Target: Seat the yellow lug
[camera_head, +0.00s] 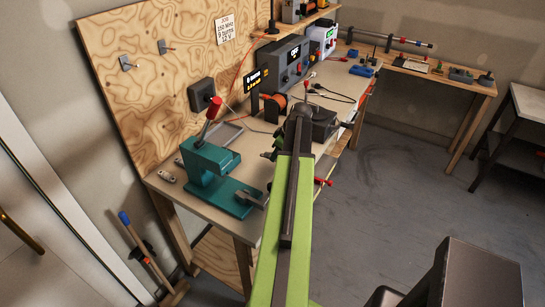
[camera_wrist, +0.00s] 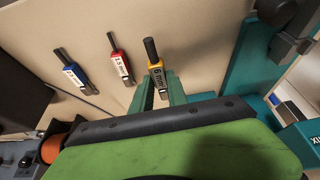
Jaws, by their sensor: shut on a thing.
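In the wrist view the yellow lug (camera_wrist: 156,67) has a dark stem at the top, a white "6 mm" label and a metal end. My gripper (camera_wrist: 161,90) has its two green fingers on either side of the lug's lower part and is shut on it. A red lug (camera_wrist: 120,63) and a blue lug (camera_wrist: 75,75), with similar labels and dark stems, lie apart to its left. In the head view a teal press (camera_head: 215,172) with a red-tipped lever stands on the bench; my arm hides my gripper and the lug there.
The workbench (camera_head: 173,193) carries meters (camera_head: 284,64), an orange spool (camera_head: 273,101) and a grey tray (camera_head: 226,136). A plywood board backs it. A second table (camera_head: 478,86) stands at the far right. The floor between is clear. A teal part (camera_wrist: 246,62) rises close to my gripper's right in the wrist view.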

